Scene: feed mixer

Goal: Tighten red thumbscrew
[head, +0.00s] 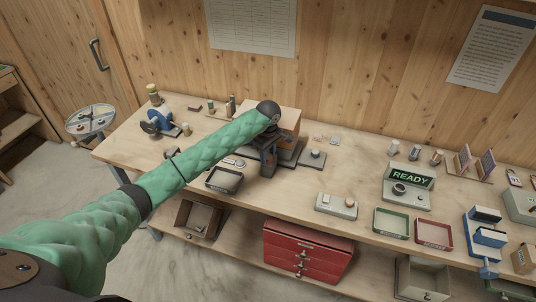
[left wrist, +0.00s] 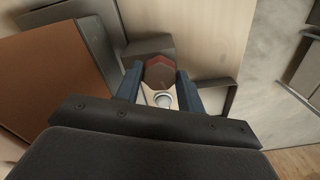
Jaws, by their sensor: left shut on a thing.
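The red thumbscrew (left wrist: 160,71) shows in the left wrist view as a dark knob with red edges. It sits between the two blue fingers of my left gripper (left wrist: 159,88), which is shut on it. A pale part with a round, light-coloured piece (left wrist: 163,99) lies just below the knob between the fingers. In the head view my left gripper (head: 268,165) points down beside the wooden box-like machine (head: 286,118), and the thumbscrew is too small to make out clearly. My right gripper is not in view.
A black tray (head: 224,180) lies left of the gripper, and a grey switch box (head: 336,206) to its right. A READY display (head: 409,177), a green tray (head: 391,223) and a red tray (head: 433,233) stand further right. Red drawers (head: 306,252) are below the bench.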

